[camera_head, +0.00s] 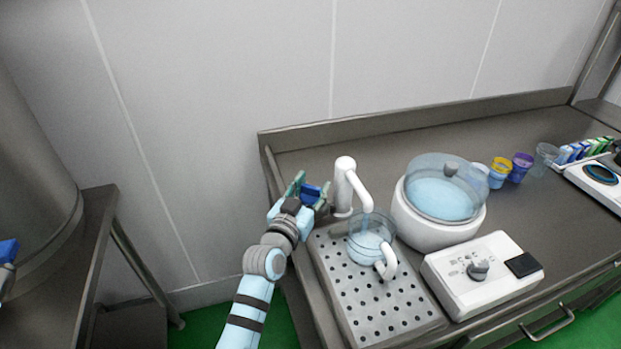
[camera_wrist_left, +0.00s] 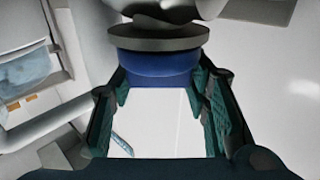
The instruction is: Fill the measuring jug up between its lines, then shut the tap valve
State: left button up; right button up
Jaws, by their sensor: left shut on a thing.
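The clear measuring jug (camera_head: 357,249) stands upright under the spout of the white tap (camera_head: 345,180), with its white handle to the right. It holds pale blue liquid; I cannot tell the level against its lines. Part of the jug (camera_wrist_left: 28,70) shows at the left of the left wrist view. My left gripper (camera_head: 308,193) is at the tap's left side, shut on the blue valve knob (camera_head: 312,191). In the left wrist view the knob (camera_wrist_left: 157,65) sits between the green fingers. I cannot tell whether liquid runs from the spout. My right gripper is out of view.
The jug stands on a perforated metal tray (camera_head: 385,310). Right of it are a white round vessel with a clear lid (camera_head: 437,222) and a white control box (camera_head: 484,273). Several coloured cups (camera_head: 520,167) stand farther right. A grey wall (camera_head: 220,90) is behind.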

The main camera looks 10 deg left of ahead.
pick_arm(q)
jog(key=shift+f, duration=0.1)
dwell(0.3)
jog(key=o, duration=1.1)
jog(key=shift+d, duration=0.1)
jog(key=s, duration=0.4)
jog(key=s+a, duration=0.1)
jog(key=s, duration=0.7)
jog(key=shift+a, duration=0.35)
jog(key=shift+w, duration=0.1)
